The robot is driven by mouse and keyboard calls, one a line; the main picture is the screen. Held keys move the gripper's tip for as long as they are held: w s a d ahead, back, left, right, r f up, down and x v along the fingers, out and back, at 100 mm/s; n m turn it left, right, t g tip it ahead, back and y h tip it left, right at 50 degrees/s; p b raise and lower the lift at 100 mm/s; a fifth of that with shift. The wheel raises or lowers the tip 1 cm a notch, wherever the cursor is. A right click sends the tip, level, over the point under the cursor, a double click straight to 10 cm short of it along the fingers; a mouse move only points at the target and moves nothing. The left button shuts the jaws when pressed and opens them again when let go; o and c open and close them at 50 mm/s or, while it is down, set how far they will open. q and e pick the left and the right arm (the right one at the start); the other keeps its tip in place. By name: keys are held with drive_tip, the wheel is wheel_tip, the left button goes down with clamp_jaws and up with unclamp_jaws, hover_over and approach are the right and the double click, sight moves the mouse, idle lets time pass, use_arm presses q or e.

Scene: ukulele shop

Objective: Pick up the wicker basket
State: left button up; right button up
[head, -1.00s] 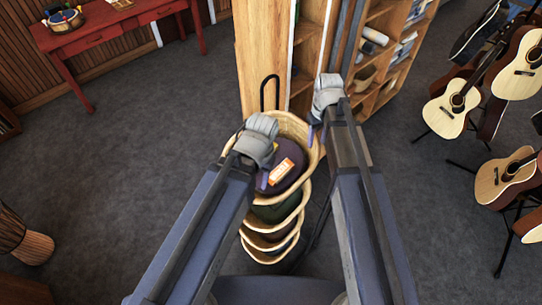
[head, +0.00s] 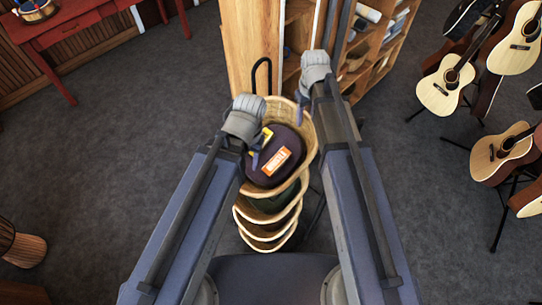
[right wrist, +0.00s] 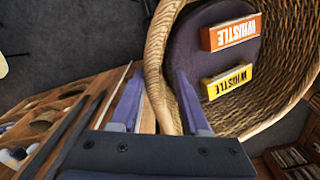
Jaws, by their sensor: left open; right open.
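The wicker basket (head: 304,128) is the top one of a stack on a stand at centre in the head view. It has a dark purple lining and holds an orange box (head: 275,160) and a yellow box (head: 267,136), both marked "WHISTLE" in the right wrist view. My left gripper (head: 252,155) is open at the basket's left rim; its fingers are mostly hidden. My right gripper (head: 302,110) is open at the right rim. In the right wrist view the braided rim (right wrist: 155,65) passes between the two fingers of my right gripper (right wrist: 160,95).
Several more baskets (head: 268,232) are stacked below. A wooden shelf (head: 255,50) stands just behind. Guitars on stands (head: 500,155) fill the right side. A red table (head: 70,25) is at the upper left. The dark floor (head: 120,150) to the left is clear.

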sight(304, 128)
drive_tip(key=shift+f, duration=0.1)
wheel_tip(304, 128, down, 5)
drive_tip(key=b, duration=0.5)
drive_tip(key=shift+s+f, duration=0.1)
drive_tip(key=shift+f, duration=0.05)
drive_tip(key=shift+c, duration=0.3)
clamp_jaws()
idle(0.9)
